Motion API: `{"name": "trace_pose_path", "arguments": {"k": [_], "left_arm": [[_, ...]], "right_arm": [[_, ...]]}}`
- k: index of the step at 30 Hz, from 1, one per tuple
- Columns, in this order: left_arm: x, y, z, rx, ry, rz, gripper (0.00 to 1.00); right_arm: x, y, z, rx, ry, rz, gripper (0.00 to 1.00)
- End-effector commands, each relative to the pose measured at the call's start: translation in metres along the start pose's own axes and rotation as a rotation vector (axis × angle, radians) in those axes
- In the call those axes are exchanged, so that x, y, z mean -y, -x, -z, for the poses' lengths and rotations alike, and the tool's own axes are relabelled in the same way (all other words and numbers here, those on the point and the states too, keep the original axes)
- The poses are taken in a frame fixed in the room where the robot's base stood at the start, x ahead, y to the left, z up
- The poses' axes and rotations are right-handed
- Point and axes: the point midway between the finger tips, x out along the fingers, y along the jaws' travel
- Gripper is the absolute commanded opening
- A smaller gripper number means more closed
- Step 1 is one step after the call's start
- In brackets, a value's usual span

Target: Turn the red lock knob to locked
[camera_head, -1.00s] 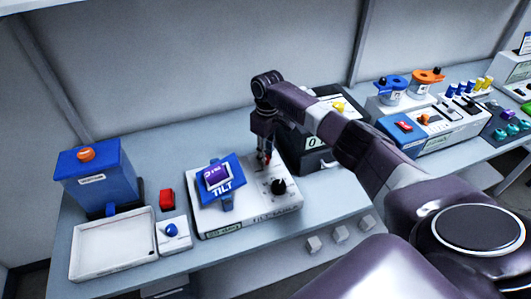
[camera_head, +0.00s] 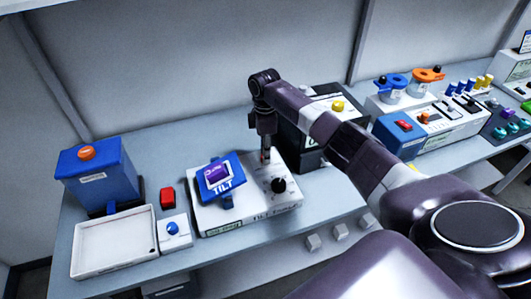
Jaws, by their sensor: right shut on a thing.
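The red lock knob (camera_head: 267,156) is a small red piece on the top of the white tilt device (camera_head: 245,212), near its back edge. My right gripper (camera_head: 265,152) points straight down over it and is shut on it. The fingers hide most of the knob, so its turned position cannot be read. A blue tilt platform (camera_head: 232,176) with a purple item (camera_head: 216,173) on it stands on the left of the device. A black knob (camera_head: 279,186) sits to the right. My left gripper is not in view.
A blue box with an orange knob (camera_head: 87,153), a white tray (camera_head: 110,262), a red block (camera_head: 167,197) and a blue-knobbed unit (camera_head: 175,232) stand to the left. A dark device with a yellow knob (camera_head: 338,106) is close behind my right arm.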

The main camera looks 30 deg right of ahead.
Motion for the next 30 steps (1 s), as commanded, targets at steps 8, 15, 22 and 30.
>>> {"name": "trace_pose_path", "arguments": {"k": [8, 15, 22, 30], "left_arm": [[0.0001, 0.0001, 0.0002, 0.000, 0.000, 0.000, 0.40], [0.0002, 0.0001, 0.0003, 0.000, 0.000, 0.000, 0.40], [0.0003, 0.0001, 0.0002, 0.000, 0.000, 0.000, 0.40], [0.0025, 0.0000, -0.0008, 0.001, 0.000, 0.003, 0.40]], "right_arm": [[-0.0015, 0.0017, 0.0005, -0.001, 0.035, -0.004, 0.00], [-0.0016, 0.0019, 0.0006, -0.001, 0.036, -0.005, 0.00], [-0.0013, 0.0016, 0.0005, 0.000, 0.036, -0.004, 0.37], [-0.0006, 0.0009, 0.0003, 0.001, 0.035, -0.002, 0.40]]}}
